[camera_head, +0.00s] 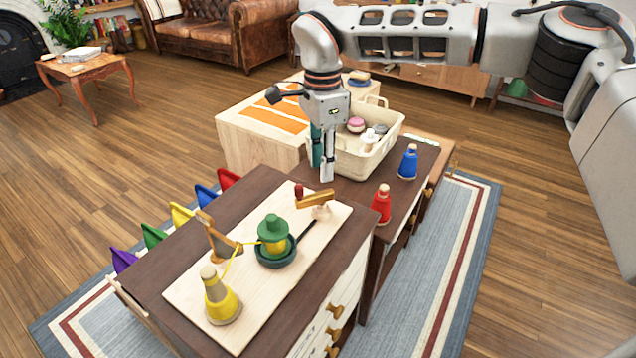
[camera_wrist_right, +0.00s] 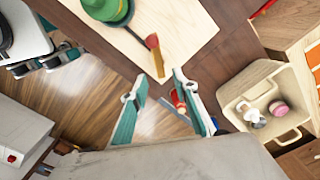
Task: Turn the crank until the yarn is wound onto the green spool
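The green spool (camera_head: 272,228) stands on a dark green round base (camera_head: 277,255) on a pale board, with yellow around its lower part. Yellow yarn (camera_head: 228,262) runs from a yellow cone (camera_head: 222,300) past a wooden guide (camera_head: 217,238) towards the spool. The crank (camera_head: 316,198) has a golden arm and a red knob, and also shows in the right wrist view (camera_wrist_right: 158,62). My right gripper (camera_head: 322,176) is open and empty, just above and behind the crank; its fingers are apart in the wrist view (camera_wrist_right: 160,77). Teal-and-grey parts, apparently my left gripper (camera_wrist_right: 48,58), show at left.
Red (camera_head: 381,205) and blue (camera_head: 408,163) cones stand on the dark counter to the right. A cream basket (camera_head: 385,148) with small items sits behind my right gripper. Several coloured pennants (camera_head: 182,215) line the left edge. The pale board (camera_head: 188,292) has bare room around its edges.

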